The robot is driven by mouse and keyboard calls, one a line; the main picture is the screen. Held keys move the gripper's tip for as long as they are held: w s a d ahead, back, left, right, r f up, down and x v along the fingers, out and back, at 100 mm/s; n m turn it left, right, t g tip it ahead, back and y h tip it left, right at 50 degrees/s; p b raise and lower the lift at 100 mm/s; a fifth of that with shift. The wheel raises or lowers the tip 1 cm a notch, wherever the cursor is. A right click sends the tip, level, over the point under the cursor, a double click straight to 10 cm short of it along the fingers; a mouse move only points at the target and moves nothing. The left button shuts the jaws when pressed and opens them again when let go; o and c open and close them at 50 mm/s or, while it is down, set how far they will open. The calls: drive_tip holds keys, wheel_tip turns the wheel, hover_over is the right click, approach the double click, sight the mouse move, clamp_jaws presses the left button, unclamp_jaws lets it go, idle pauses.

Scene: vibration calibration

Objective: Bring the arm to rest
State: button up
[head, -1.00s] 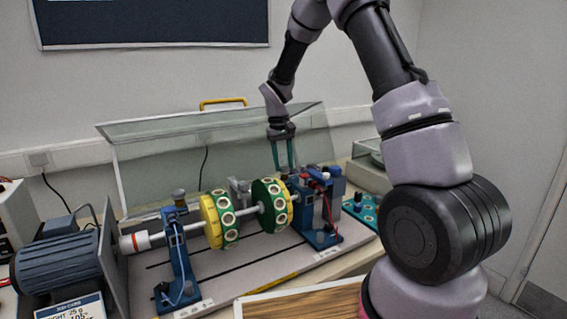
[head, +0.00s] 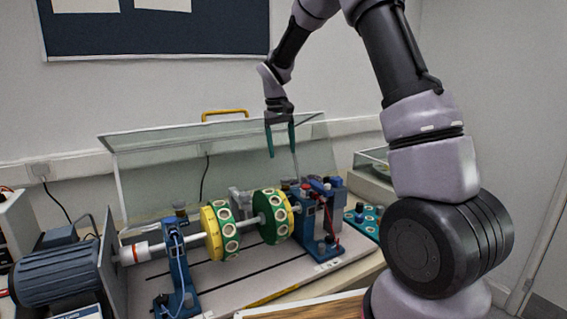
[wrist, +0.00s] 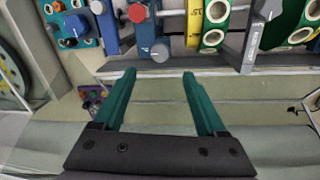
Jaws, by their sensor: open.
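My gripper (head: 281,139) hangs from my arm above the right part of the rotor rig, fingers pointing down. Its two green fingers are apart with nothing between them; the wrist view (wrist: 155,90) shows the same. Below it and to the left, the rig's two yellow and green discs (head: 221,230) sit on a horizontal shaft (head: 251,222). A blue bearing stand (head: 318,226) with a red knob holds the shaft's right end. The fingers appear clear of the rig.
A clear hinged cover (head: 160,170) with a yellow handle (head: 225,114) stands raised behind the rig. A blue motor (head: 57,272) is at the left. A teal board with knobs (head: 364,220) lies right of the rig. A wood-topped tray (head: 310,308) is in front.

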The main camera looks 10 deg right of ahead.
drive_tip(key=shift+a+r, duration=0.1)
drive_tip(key=shift+r, duration=0.85)
